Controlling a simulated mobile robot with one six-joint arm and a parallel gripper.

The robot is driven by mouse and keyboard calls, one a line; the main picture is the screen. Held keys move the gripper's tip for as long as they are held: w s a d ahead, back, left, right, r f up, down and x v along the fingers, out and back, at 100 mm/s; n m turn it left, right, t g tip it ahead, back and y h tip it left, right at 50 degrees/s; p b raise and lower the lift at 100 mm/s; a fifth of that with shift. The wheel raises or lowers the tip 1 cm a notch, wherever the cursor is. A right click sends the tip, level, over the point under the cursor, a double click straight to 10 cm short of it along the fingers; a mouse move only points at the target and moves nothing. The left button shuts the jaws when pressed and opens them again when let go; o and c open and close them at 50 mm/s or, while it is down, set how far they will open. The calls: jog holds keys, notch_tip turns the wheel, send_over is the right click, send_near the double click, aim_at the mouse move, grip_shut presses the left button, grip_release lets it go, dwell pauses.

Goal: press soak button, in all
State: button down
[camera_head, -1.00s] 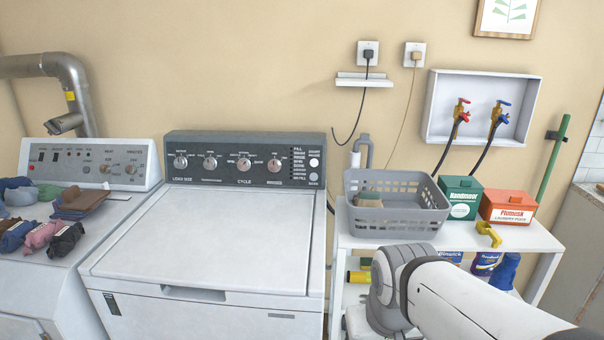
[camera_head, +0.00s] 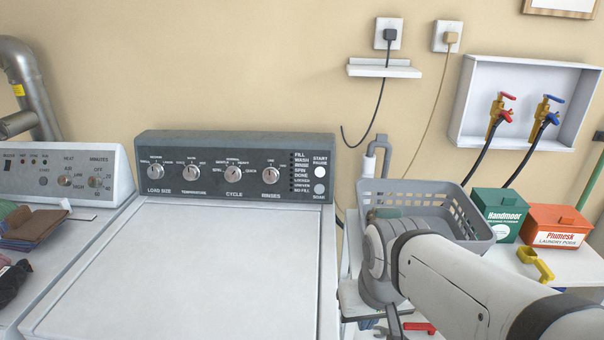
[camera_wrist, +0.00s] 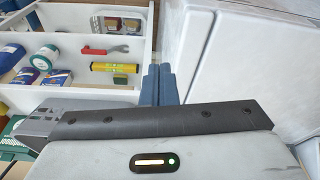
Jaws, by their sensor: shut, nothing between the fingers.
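The washer (camera_head: 190,260) stands in the middle of the head view with its lid closed. Its dark control panel (camera_head: 215,150) carries several knobs and two round pale buttons at the right end. In the head view my arm is right of the washer, below and right of the panel; the fingertips cannot be made out.
A grey basket (camera_head: 435,205), a green box (camera_head: 500,213) and an orange box (camera_head: 556,226) stand on the white shelf unit (camera_wrist: 55,93). Its lower shelves hold bottles and a red wrench (camera_wrist: 105,50). Another control panel (camera_head: 60,175) with clothes is at left.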

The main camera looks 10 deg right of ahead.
aim_at(319, 189)
jog(key=shift+a, duration=0.1)
jog(key=w+a+m+t+y+b, duration=0.15)
jog(key=w+m, duration=0.25)
jog(key=w, duration=0.5)
jog(key=w+a+m+y+b, duration=0.2)
jog(key=w+a+m+y, duration=0.1)
jog(key=w, duration=0.5)
jog(key=w+d+m+t+b, duration=0.1)
jog(key=w+m, duration=0.2)
jog(key=w, duration=0.4)
jog(key=w+d+f+m+t+y+b, duration=0.1)
jog(key=w+m+t, duration=0.1)
jog(key=w, duration=0.5)
jog(key=w+d+f+m+t+y+b, duration=0.1)
jog(key=w+m, duration=0.4)
jog(key=w, duration=0.2)
jog(key=shift+d+t, duration=0.3)
jog(key=shift+t, duration=0.05)
jog(key=w, duration=0.2)
jog(key=w+d+f+p, duration=0.1)
jog(key=w, duration=0.1)
jog(key=w+p, duration=0.1)
jog(key=w, duration=0.2)
jog(key=shift+w+d+f, duration=0.1)
jog(key=shift+d+f, duration=0.05)
jog(key=shift+f, duration=0.25)
jog(key=shift+w+d+f+p, duration=0.1)
jog(key=shift+w+f+p, duration=0.15)
jog(key=shift+w, duration=0.35)
